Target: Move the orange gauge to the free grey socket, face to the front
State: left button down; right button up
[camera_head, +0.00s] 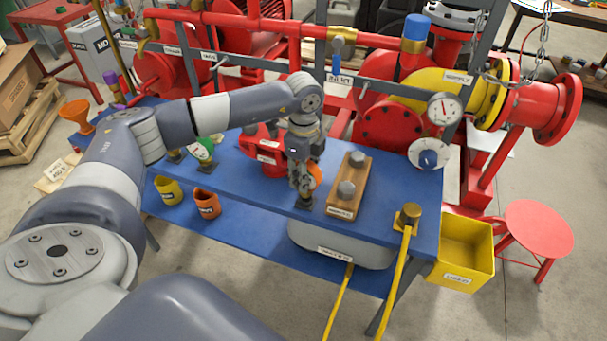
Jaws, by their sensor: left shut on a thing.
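The orange gauge (316,173) shows as a curved orange edge at the right of my left gripper (302,182), whose fingers are shut on it. The fingers hide most of the gauge, and I cannot see its face. Directly below the fingertips a dark grey socket (305,204) stands near the front edge of the blue table (240,187). I cannot tell whether the gauge touches this socket. A green-rimmed gauge (202,149) stands in another dark socket (207,167) to the left. My right gripper is not in view.
A wooden block with grey knobs (349,188) lies close right of the gripper. A red labelled object (267,157) is close left. A brass fitting with a yellow hose (409,216) stands at the right corner. Red pipework and a pressure dial (444,109) rise behind.

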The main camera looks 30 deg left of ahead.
pick_arm(q)
jog(key=shift+f+b, duration=0.85)
jog(key=shift+f, duration=0.5)
